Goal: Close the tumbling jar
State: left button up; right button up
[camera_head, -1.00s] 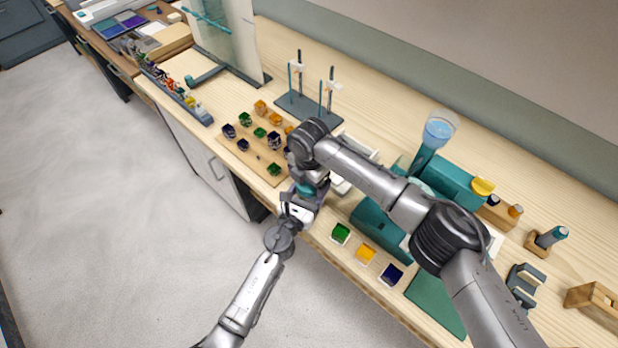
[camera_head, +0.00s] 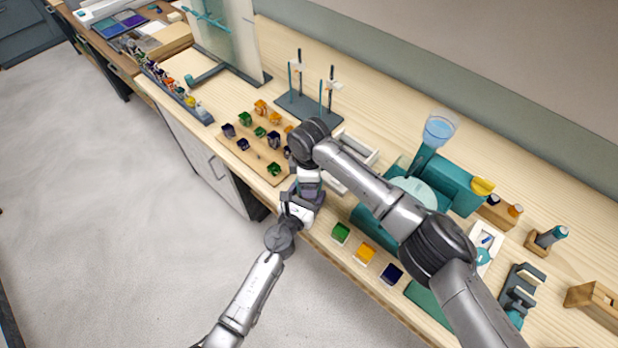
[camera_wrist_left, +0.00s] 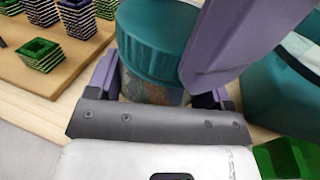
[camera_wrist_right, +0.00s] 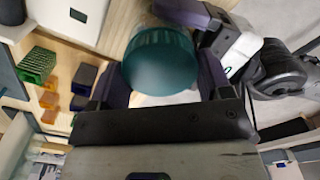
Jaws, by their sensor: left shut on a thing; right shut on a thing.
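The tumbling jar (camera_wrist_left: 152,88) has a patterned body and a ribbed teal lid (camera_wrist_left: 158,40) on top, seen in the left wrist view. My left gripper (camera_wrist_left: 160,92) is shut around the jar body, with purple fingers on both sides. In the right wrist view the teal lid (camera_wrist_right: 160,62) lies between the fingers of my right gripper (camera_wrist_right: 160,78), which is shut on it. In the head view both grippers meet near the front table edge, and my right arm hides the jar. I cannot tell whether the lid sits fully down.
A wooden board (camera_head: 235,152) with several coloured glass pieces lies left of the grippers. A teal machine (camera_head: 455,185) stands at the right. Green, orange and blue trays, such as the orange one (camera_head: 364,253), line the front edge. The floor in front is clear.

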jog(key=m, duration=0.6)
jog(key=shift+a+m, duration=0.1)
jog(key=shift+m, duration=0.3)
jog(key=m, duration=0.5)
jog(key=shift+m, duration=0.4)
jog(key=o, duration=1.1)
jog(key=shift+c, duration=0.2)
notch_tip(320, 180, up, 12)
pick_arm(q)
jog(key=o, duration=1.7)
jog(key=shift+o, duration=0.2)
